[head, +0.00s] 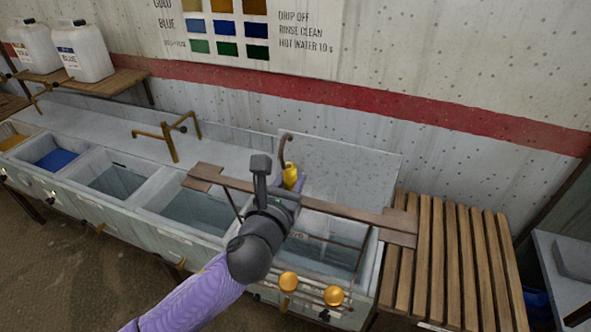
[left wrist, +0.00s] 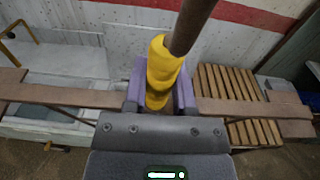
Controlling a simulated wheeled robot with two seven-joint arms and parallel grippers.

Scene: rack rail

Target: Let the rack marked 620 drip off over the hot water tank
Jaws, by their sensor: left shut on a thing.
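My left gripper (head: 288,190) is shut on the yellow grip (head: 290,174) of a rack, below its dark hook (head: 286,148). The rack's long brown bar (head: 335,209) runs left to right above the right-hand tanks and reaches over the slatted bench. Thin rods hang from the bar, and two gold round pieces (head: 288,281) show low in front. The left wrist view also shows the yellow grip (left wrist: 161,72) between the jaws. I cannot read 620 on the rack. The rightmost tank (head: 375,262) holds grey-blue liquid; my arm hides part of it. My right gripper is out of view.
More tanks stand leftward, one with blue liquid (head: 54,159). Brass taps (head: 170,140) stand behind them. The slatted wooden bench (head: 450,250) is bare at right. A wall sign (head: 228,28) mentions drip off and hot water. White jugs (head: 82,50) sit on the left shelf.

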